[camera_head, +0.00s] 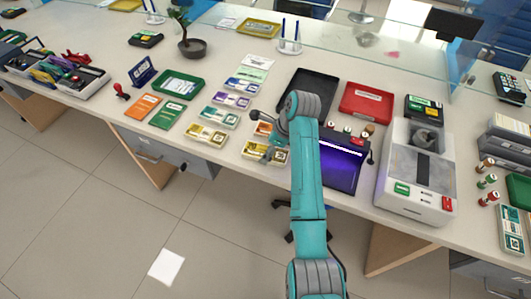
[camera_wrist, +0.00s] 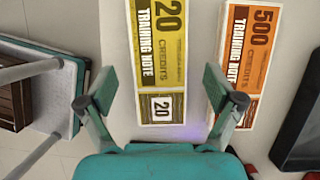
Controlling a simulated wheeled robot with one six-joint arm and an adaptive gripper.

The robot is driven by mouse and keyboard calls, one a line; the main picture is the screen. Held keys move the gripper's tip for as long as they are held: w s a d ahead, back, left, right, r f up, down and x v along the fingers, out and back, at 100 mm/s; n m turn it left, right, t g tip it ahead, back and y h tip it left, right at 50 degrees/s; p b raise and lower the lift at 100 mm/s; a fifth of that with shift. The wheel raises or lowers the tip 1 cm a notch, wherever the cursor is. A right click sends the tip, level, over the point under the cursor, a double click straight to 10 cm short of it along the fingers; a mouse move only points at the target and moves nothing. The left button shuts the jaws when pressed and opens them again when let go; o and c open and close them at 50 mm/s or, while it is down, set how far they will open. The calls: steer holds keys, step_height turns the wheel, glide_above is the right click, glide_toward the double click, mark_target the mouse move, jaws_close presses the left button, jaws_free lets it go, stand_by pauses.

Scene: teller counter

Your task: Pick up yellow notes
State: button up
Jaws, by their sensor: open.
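A yellow "20 credits" training note stack (camera_wrist: 160,50) lies flat between the fingers of my gripper (camera_wrist: 160,92) in the wrist view. The gripper is open and empty, with one finger on each side of the stack. Its height above the counter is hard to tell. In the head view my gripper (camera_head: 270,152) is over a yellow stack (camera_head: 252,149), which it partly hides. Another yellow stack (camera_head: 206,135) lies to its left.
An orange "500" note stack (camera_wrist: 252,55) lies close beside, with the right finger overlapping it in view. A black tray (camera_head: 312,84), a red tray (camera_head: 366,101) and a purple-lit device (camera_head: 340,172) stand nearby. Several other note stacks lie to the left.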

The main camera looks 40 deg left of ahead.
steer(key=shift+s+a+f, duration=0.1)
steer(key=shift+a+f, duration=0.15)
steer(key=shift+f, duration=0.45)
steer(key=c, duration=1.3)
